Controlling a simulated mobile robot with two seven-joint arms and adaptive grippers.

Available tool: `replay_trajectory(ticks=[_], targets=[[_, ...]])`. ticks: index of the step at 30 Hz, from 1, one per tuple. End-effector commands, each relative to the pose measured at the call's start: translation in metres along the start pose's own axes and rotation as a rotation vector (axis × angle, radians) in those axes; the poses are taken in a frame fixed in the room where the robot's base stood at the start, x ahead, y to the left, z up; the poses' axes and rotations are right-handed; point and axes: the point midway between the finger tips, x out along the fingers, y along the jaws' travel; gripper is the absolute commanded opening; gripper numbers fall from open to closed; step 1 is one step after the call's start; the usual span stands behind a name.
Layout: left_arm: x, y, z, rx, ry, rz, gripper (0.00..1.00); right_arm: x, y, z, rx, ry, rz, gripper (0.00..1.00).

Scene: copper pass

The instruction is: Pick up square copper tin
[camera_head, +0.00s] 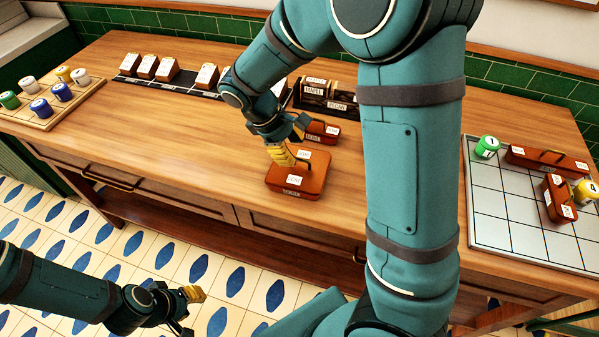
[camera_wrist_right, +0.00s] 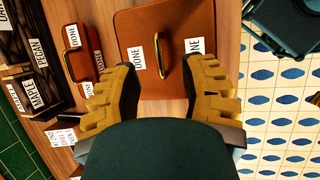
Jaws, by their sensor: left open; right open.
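The square copper tin (camera_head: 313,181) sits on the wooden counter, with a brass handle on its lid and white labels, some reading DONE. In the right wrist view the square tin (camera_wrist_right: 185,25) lies ahead, its handle (camera_wrist_right: 159,55) upright between my fingers. My right gripper (camera_head: 290,158) is open at the tin's lid, with its fingertips (camera_wrist_right: 160,85) on either side of the handle; I cannot tell if they touch it. My left gripper (camera_head: 188,303) is open and empty, low over the tiled floor in front of the counter.
A smaller copper tin (camera_head: 325,133) stands just behind the square one, near a dark rack (camera_head: 322,97) labelled MAPLE and PECAN. A tray of coloured canisters (camera_head: 47,120) is far left. A gridded board (camera_head: 490,218) with tins and canisters is right. Counter left of the tin is clear.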

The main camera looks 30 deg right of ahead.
Motion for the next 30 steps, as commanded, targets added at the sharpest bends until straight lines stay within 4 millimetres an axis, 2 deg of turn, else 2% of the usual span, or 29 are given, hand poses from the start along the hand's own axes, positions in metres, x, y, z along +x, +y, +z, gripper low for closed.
replay_trajectory(ticks=[4,12,22,23,24,26,27,30], targets=[[0.004,-0.001,0.001,0.001,-0.001,0.000,0.34,0.012,0.000,-0.002,0.000,-0.001,-0.001,0.42],[0.014,-0.005,0.000,0.002,0.003,0.000,0.34,0.049,0.001,-0.005,0.001,-0.002,-0.002,0.42],[0.015,-0.005,-0.001,0.002,0.005,0.000,0.34,0.054,0.002,-0.005,0.001,0.000,-0.001,0.42],[0.015,-0.005,-0.001,0.002,0.005,0.000,0.34,0.054,0.002,-0.005,0.001,0.000,-0.001,0.38],[0.015,-0.005,-0.001,0.002,0.005,0.000,0.34,0.053,0.002,-0.005,0.001,0.001,-0.001,0.24],[0.015,-0.005,-0.001,0.002,0.005,0.000,0.34,0.053,0.002,-0.005,0.001,0.001,-0.001,0.03],[0.015,-0.005,-0.001,0.002,0.005,0.000,0.34,0.053,0.002,-0.005,0.001,0.001,-0.001,0.00],[0.015,-0.005,-0.001,0.002,0.005,0.000,0.34,0.053,0.002,-0.005,0.001,0.000,-0.001,0.00]])
